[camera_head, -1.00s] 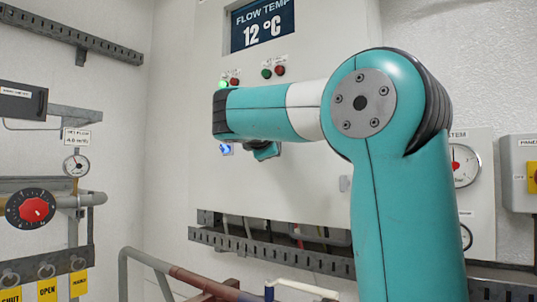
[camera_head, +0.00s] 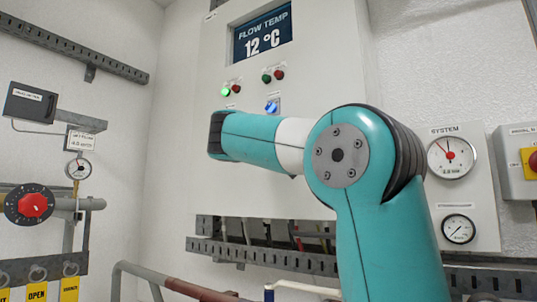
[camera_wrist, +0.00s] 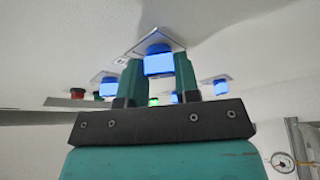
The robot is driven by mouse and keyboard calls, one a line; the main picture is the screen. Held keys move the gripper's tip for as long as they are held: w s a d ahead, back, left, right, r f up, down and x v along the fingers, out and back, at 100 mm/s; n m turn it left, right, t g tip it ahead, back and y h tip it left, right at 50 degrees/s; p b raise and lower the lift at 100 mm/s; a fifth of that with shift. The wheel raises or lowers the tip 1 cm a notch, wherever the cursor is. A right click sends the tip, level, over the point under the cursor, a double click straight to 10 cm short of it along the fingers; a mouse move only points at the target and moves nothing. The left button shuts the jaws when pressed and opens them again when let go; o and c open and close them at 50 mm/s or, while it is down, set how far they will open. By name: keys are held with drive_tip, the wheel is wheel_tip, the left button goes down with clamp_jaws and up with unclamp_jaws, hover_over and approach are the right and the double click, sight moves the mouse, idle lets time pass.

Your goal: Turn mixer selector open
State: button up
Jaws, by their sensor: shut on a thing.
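In the wrist view my gripper (camera_wrist: 158,68) is shut on a blue-lit selector knob (camera_wrist: 158,62), with one teal finger on each side of it. The knob sits on a small pale plate on the panel. I cannot read its label, so I cannot tell from the picture that it is the mixer selector. Other blue-lit knobs (camera_wrist: 108,86) show beside it. In the head view one blue selector (camera_head: 271,106) shows on the white control panel (camera_head: 325,150); my forearm hides the gripper and the held knob.
The panel has a display reading 12 °C (camera_head: 263,34) and green and red lamps (camera_head: 225,91). Gauges (camera_head: 452,157) are at right and a red dial (camera_head: 34,204) at left. A slotted cable tray (camera_head: 265,255) and pipes (camera_head: 190,289) run below.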

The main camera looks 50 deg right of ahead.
drive_tip(key=shift+f+m+h+b, duration=0.15)
drive_tip(key=shift+m+h+b, duration=0.15)
drive_tip(key=shift+m+b, duration=0.7)
drive_tip(key=shift+m+g, duration=0.4)
drive_tip(key=o, duration=0.9)
